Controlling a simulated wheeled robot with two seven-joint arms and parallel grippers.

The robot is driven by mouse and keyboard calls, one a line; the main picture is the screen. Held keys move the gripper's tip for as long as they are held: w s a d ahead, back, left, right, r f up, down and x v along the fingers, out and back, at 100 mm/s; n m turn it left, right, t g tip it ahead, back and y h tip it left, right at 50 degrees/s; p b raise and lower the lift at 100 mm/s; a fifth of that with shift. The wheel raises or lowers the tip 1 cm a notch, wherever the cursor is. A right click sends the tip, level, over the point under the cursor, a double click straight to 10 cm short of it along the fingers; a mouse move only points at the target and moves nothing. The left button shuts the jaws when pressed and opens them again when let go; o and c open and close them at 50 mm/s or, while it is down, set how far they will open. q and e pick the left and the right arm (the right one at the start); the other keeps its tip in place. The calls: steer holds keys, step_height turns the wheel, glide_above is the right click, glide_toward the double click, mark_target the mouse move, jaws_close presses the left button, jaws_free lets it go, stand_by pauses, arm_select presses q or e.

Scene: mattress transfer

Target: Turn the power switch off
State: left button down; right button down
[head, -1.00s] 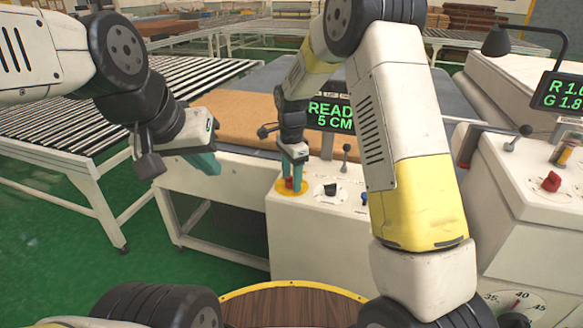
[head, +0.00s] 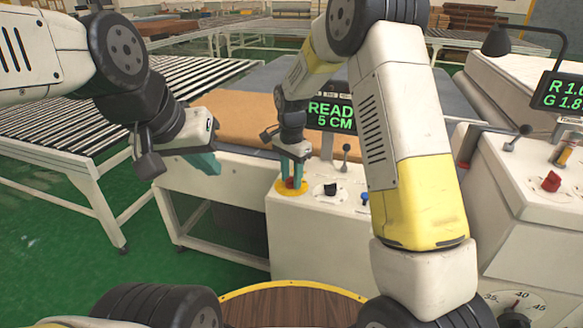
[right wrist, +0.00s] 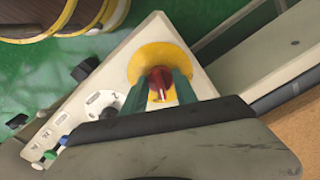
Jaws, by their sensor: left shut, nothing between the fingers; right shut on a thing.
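The power switch is a red rotary knob (head: 291,182) on a round yellow plate (head: 282,190), on top of the white control console. My right gripper (head: 292,177) points down over it, with its green fingers shut on the knob's two sides. In the right wrist view the red knob (right wrist: 160,80) sits between the fingertips, over the yellow plate (right wrist: 150,53). The fingers hide part of the knob. My left gripper (head: 207,164) is shut and empty, off to the left, in front of the tan mattress and apart from the console.
The console (head: 312,222) also carries a black selector knob (head: 330,189), a grey lever (head: 345,155) and a blue button (head: 364,198). A display (head: 331,116) reading READY 5 CM stands behind. Another console with a red knob (head: 551,181) is at right. A roller conveyor is at left.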

steer(key=n, duration=1.4)
stand_by(0.4)
steer(key=c, duration=1)
jaws_free()
steer(key=shift+o, duration=0.2)
steer(key=shift+r, duration=3.95)
